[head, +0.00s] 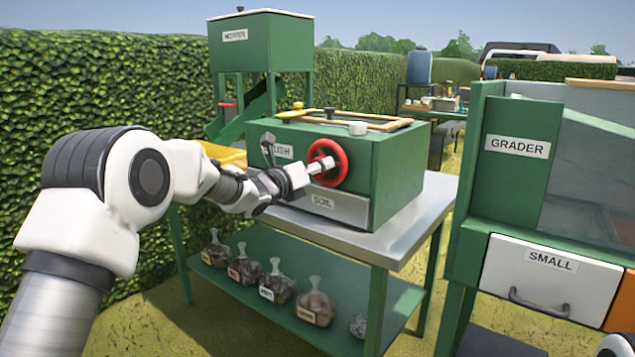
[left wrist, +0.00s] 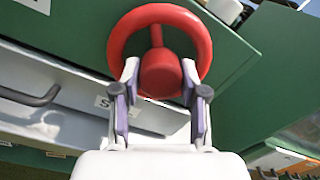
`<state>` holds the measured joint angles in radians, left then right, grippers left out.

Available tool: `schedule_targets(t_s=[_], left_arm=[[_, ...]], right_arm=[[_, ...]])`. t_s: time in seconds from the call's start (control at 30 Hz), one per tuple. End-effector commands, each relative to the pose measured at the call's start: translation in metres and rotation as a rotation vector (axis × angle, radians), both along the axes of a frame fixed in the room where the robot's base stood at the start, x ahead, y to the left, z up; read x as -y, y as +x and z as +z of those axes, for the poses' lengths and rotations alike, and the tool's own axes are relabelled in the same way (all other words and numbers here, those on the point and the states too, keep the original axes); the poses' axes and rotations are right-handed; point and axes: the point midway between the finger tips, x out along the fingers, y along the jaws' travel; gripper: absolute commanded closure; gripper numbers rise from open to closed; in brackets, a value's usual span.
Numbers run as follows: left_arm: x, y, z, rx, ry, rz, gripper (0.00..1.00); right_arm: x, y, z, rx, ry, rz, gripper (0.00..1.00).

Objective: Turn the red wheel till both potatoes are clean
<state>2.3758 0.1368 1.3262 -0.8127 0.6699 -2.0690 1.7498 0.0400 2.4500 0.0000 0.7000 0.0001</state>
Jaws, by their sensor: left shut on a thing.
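The red wheel (head: 327,162) is on the front of a green box machine (head: 400,165) whose label reads partly "USH". My left gripper (head: 318,167) reaches it from the left and is shut on the wheel's hub. In the left wrist view the red wheel (left wrist: 159,22) shows its rim and one spoke above the hub, and the two fingers of my left gripper (left wrist: 160,88) sit on either side of the hub. No potatoes can be made out; the inside of the machine is hidden. My right gripper is not in view.
The machine stands on a metal-topped table (head: 405,235) with a drawer marked "SOIL" (head: 335,205) under the wheel. Several bags (head: 275,282) lie on the lower shelf. A green grader (head: 515,160) stands at the right, a hopper (head: 255,50) behind, a hedge at left.

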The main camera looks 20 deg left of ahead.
Motion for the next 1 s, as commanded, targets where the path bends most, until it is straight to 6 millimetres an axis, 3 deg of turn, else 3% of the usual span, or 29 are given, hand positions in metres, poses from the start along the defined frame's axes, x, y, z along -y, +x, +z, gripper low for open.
schedule_targets(t_s=[0.2, 0.77, 0.8, 0.83, 1.0], left_arm=[[0.001, 0.0, -0.004, 0.027, 0.083, -0.001, 0.92], [0.0, 0.0, -0.002, 0.036, 0.112, 0.0, 0.92], [0.0, 0.0, -0.002, 0.035, 0.112, -0.001, 0.43], [0.0, 0.0, -0.002, 0.036, 0.112, 0.0, 0.33], [0.0, 0.0, -0.001, 0.037, 0.111, -0.001, 0.32]], right_arm=[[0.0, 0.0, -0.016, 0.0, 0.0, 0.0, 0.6], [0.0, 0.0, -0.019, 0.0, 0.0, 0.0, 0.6], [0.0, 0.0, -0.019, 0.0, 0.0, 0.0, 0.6], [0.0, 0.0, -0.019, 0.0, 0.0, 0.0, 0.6], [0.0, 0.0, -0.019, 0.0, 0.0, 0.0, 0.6]])
